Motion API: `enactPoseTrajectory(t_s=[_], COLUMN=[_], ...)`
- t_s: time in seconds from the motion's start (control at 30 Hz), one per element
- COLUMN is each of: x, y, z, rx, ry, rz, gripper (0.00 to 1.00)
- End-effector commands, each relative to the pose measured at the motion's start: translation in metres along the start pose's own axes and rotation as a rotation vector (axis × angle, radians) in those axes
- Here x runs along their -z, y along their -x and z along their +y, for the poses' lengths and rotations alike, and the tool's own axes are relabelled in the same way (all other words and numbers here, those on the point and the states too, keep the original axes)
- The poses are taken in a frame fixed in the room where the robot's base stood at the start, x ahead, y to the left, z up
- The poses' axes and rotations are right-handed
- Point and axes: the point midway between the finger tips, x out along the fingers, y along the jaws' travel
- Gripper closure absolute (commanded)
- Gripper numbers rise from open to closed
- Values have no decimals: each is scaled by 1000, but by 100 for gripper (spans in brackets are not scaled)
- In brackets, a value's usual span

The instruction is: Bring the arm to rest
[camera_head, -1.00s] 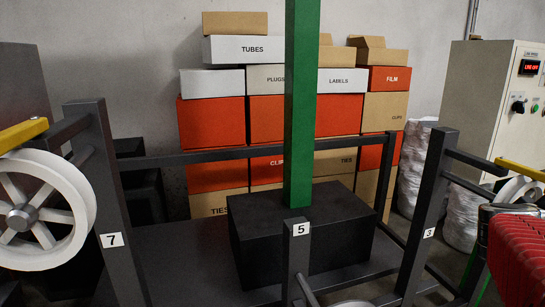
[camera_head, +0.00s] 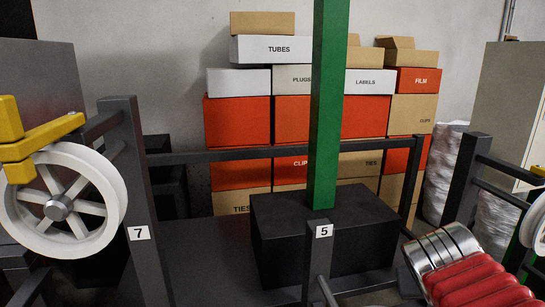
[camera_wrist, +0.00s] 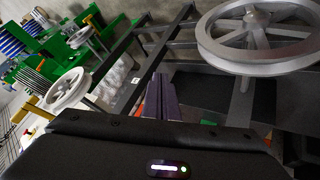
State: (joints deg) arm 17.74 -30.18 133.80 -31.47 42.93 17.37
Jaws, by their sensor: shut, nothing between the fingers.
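My gripper (camera_wrist: 163,97) shows in the wrist view, at the middle, just beyond the dark wrist housing. Its narrow dark purple fingers are together with no gap visible, and nothing shows between them. The fingers point toward dark frame bars and a pale spoked wheel (camera_wrist: 255,35) at the upper right of that view. I cannot tell how far they are from these. The gripper does not show in the head view.
A dark frame with post 7 (camera_head: 138,190) and post 5 (camera_head: 318,262) stands ahead. A green column (camera_head: 327,110) rises by a black block (camera_head: 285,245). A white spoked wheel (camera_head: 100,208) is at left. Stacked boxes (camera_head: 235,120) stand behind. Green machinery (camera_wrist: 40,50) shows in the wrist view.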

Motion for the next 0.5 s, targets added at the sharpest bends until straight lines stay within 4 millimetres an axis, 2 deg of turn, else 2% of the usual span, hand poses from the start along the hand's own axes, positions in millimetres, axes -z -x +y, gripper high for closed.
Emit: enactPoseTrajectory(t_s=[0.03,0.1,0.3,0.4,0.5], x=[-9,-24,-70,-90,-102], y=[8,19,55,71,81], z=[-21,-50,-123,-150,-164], rx=[55,134,365,460,516], ry=[15,39,114,150,169], rz=[-5,-18,-59,-74,-85], gripper=[100,100,100,100,100])
